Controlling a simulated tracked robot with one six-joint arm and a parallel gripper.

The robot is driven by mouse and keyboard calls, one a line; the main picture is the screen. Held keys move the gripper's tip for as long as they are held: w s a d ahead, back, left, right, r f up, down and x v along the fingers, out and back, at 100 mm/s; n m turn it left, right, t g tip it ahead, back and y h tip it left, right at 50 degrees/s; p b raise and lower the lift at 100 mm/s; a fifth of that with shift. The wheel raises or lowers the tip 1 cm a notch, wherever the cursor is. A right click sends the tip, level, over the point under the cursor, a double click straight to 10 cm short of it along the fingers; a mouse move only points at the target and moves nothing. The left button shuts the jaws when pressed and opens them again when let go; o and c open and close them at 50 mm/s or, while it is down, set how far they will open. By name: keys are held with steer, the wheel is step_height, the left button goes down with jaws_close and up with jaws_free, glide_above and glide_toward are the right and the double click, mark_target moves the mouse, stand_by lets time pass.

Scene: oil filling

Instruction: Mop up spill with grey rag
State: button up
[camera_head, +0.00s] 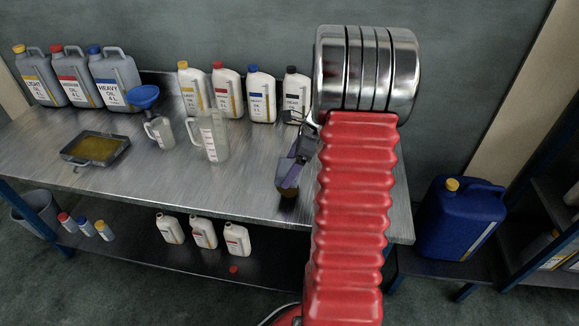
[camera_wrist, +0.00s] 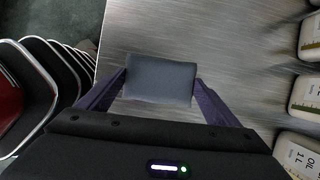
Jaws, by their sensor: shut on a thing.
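My gripper (camera_head: 291,172) is low over the right part of the metal workbench (camera_head: 240,185), beside my red arm sleeve. In the wrist view the grey rag (camera_wrist: 160,80) is a flat, blocky cloth between the two purple fingers, which are shut on it. In the head view a small brownish patch shows at the fingertips, close to the bench top. I cannot tell whether it is the spill or a stained part of the rag. No other spill is clear on the bench. The contact between rag and bench is hidden.
Small oil bottles (camera_head: 262,95) line the back of the bench. A clear jug (camera_head: 214,138), blue funnel (camera_head: 144,96) and tray of brown oil (camera_head: 97,148) stand left of my gripper. A blue canister (camera_head: 458,222) is at the right. Bench between jug and gripper is clear.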

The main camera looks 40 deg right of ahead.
mark_target(301, 179)
steer(key=shift+f, duration=0.15)
steer(key=shift+f, duration=2.45)
steer(key=shift+f, duration=0.35)
steer(key=shift+a, duration=2.5)
steer(key=shift+d, duration=0.1)
steer(key=d, duration=1)
steer(key=shift+a, duration=0.1)
